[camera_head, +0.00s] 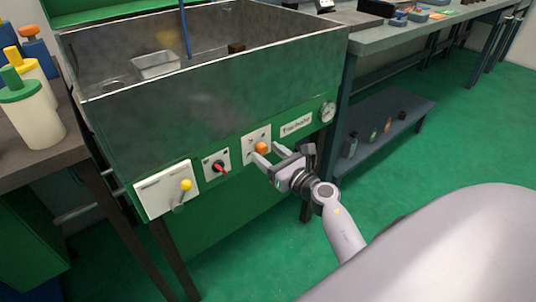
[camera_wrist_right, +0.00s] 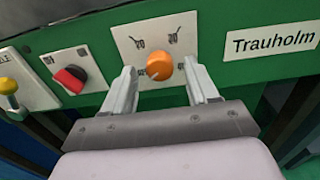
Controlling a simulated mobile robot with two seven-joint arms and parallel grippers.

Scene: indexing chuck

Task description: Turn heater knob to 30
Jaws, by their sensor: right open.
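An orange round knob (camera_head: 261,148) sits on a white plate on the green front panel of the metal tank; it also shows in the right wrist view (camera_wrist_right: 159,67). My right gripper (camera_head: 268,156) is open in front of this plate. In the right wrist view its two fingers (camera_wrist_right: 163,82) stand left and right of the orange knob, with visible gaps on both sides. To the left are a red knob (camera_head: 218,167) on its own plate and a yellow-tipped lever (camera_head: 186,185). The number markings are too small to read. My left gripper is not in view.
The metal tank (camera_head: 130,125) rises above the panel, and a round gauge (camera_head: 327,112) is at its right end. A table with yellow- and green-topped containers (camera_head: 30,112) stands at the left. A low shelf (camera_head: 385,125) holds small items at the right. Green floor is clear there.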

